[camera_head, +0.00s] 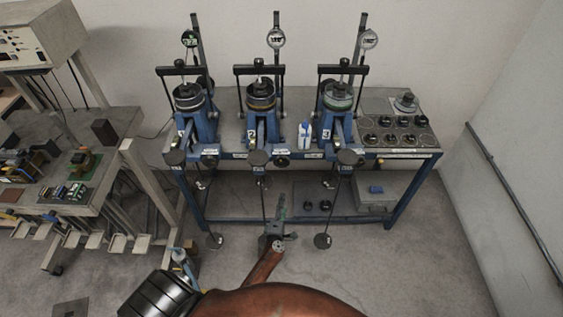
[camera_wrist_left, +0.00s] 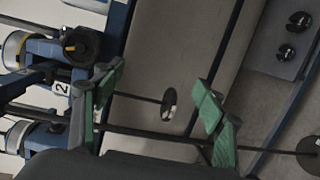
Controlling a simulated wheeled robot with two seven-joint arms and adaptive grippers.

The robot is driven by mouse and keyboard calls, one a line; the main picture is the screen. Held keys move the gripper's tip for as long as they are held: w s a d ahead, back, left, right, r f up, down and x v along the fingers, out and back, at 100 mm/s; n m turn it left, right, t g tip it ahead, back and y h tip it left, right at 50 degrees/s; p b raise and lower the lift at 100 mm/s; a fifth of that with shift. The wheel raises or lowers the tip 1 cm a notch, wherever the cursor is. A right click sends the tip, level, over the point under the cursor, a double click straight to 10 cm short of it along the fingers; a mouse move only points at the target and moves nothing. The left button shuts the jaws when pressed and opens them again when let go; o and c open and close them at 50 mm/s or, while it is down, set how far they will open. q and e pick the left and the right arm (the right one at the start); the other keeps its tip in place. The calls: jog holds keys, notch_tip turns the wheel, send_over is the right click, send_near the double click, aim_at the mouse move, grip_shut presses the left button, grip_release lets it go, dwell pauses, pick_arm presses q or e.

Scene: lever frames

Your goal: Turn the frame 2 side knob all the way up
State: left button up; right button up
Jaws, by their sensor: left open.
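Frame 2 (camera_head: 260,100) is the middle of three blue lever frames on the bench. Its side knob (camera_head: 282,161) is small and black, low on the frame's right side. In the left wrist view a black knob (camera_wrist_left: 82,46) with an orange mark sits at the upper left, near a white "2" label (camera_wrist_left: 61,88). My left gripper (camera_head: 281,213) is in front of the bench, below the knob. In the left wrist view its green fingers (camera_wrist_left: 158,98) are spread apart with nothing gripped. The knob lies outside them, beyond the left finger. My right gripper is not in view.
Lever frames 1 (camera_head: 190,100) and 3 (camera_head: 338,100) flank the middle one. Rods with discs (camera_head: 322,240) hang in front of the bench, close to my gripper. A blue-and-white bottle (camera_head: 304,137) stands between frames 2 and 3. A cluttered table (camera_head: 120,160) is at left.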

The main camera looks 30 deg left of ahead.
aim_at(282, 163)
pick_arm(q)
jog(key=w+a+r+n+y, duration=0.2)
jog(key=r+n, duration=0.2)
jog(key=r, duration=0.2)
jog(key=w+a+r+n+y, duration=0.1)
jog(key=w+r+n+y, duration=0.1)
jog(key=r+n, duration=0.4)
jog(key=shift+m, duration=0.6)
jog(key=b+x, duration=0.3)
jog(key=x, duration=0.6)
jog(key=shift+w+a, duration=0.2)
jog(key=shift+w, duration=0.1)
jog(key=shift+r, duration=0.1)
jog(key=shift+c, duration=1)
jog(key=shift+s+d+r, duration=0.1)
jog(key=shift+s, duration=0.05)
jog(key=c, duration=1.3)
jog(key=shift+c, duration=0.3)
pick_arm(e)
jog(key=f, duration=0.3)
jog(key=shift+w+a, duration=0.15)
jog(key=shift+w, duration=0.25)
pick_arm(q)
jog(key=shift+o, duration=0.2)
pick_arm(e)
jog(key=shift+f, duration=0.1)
